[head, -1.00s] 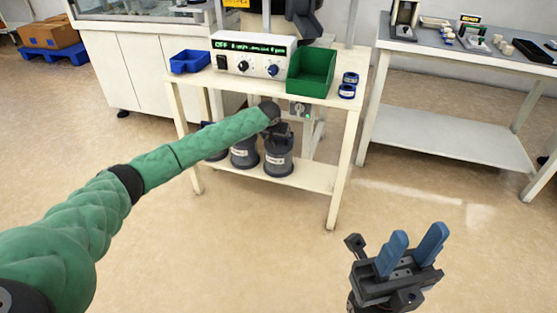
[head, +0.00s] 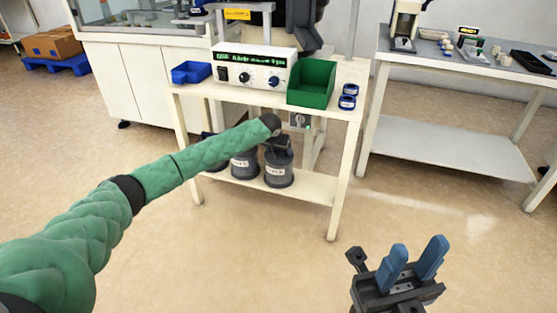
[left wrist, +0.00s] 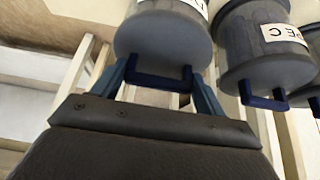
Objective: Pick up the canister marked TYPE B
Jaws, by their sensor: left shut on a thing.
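Several grey canisters with dark lids and white labels stand on the lower shelf (head: 315,188) of the small table. My left gripper (left wrist: 164,88) is shut on the blue handle (left wrist: 160,82) of the rightmost canister (head: 279,172), whose body fills the top of the left wrist view (left wrist: 163,40). Its label is cut off there and too small to read in the head view. My right gripper (head: 417,262) is open and empty over the floor.
Table legs (head: 339,180) flank the shelf. A second table (head: 440,150) stands right. Floor in front is clear.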

